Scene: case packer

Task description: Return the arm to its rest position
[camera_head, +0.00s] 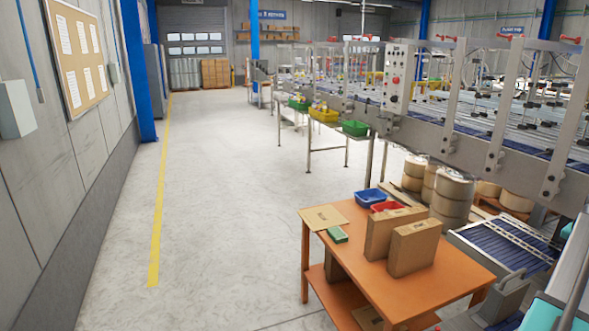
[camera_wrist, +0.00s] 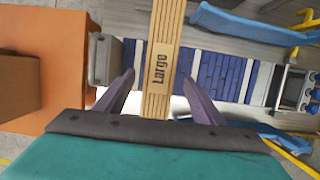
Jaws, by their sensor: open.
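In the wrist view my gripper (camera_wrist: 158,82) is open, with its two dark fingers spread apart. In the head view the fingers are not visible; only teal and grey parts show at the lower right.
An orange table (camera_head: 455,270) bears upright cardboard boxes (camera_head: 414,249), a blue bin (camera_head: 369,197) and a red bin (camera_head: 386,207). A roller conveyor (camera_head: 505,248) stands to its right; its blue rollers (camera_wrist: 215,75) show in the wrist view. The floor (camera_head: 220,200) at left is clear.

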